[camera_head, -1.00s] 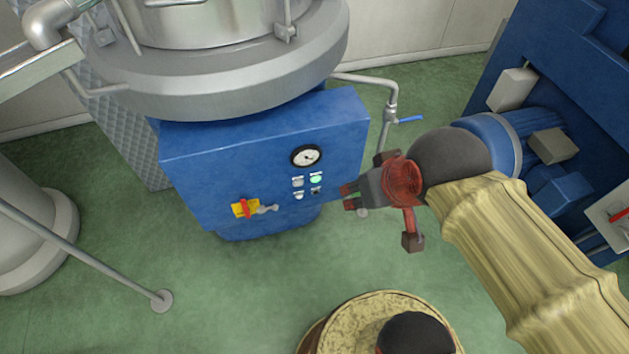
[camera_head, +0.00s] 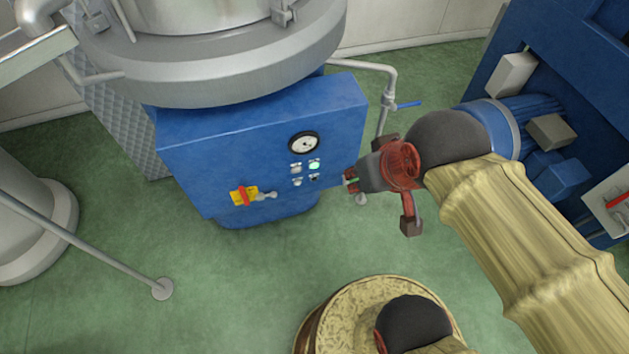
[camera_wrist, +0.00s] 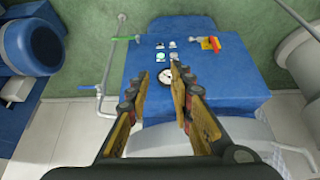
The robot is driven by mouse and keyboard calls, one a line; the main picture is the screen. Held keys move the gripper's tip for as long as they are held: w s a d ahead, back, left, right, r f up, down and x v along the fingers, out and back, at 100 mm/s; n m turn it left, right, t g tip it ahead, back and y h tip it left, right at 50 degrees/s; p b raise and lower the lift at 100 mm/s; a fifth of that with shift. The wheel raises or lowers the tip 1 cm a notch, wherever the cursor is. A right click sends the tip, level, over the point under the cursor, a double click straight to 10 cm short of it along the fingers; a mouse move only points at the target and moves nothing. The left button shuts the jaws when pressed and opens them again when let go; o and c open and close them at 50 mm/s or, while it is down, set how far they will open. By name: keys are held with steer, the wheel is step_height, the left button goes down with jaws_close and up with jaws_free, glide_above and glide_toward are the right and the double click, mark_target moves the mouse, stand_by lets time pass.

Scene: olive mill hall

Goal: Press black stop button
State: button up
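The black stop button (camera_head: 314,179) is the lower right of a small group of buttons on the front of the blue control box (camera_head: 215,165). In the wrist view the box is upside down and the dark button (camera_wrist: 159,46) is at the group's upper left, small and hard to make out. My gripper (camera_head: 350,180) is right of the buttons in the head view, apart from them as far as I can tell. In the wrist view its two fingers (camera_wrist: 158,76) stand apart with nothing between them, the gauge and buttons showing beyond.
A lit green button (camera_head: 314,166), pale buttons (camera_head: 296,168) and a round gauge (camera_head: 304,143) surround the black one. A yellow-red switch (camera_head: 243,195) sits left. A pipe with a blue lever (camera_head: 408,105) stands right of the box. A green lever (camera_wrist: 125,38) is beside it.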

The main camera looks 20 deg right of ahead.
jaws_close()
stand_by(1.3)
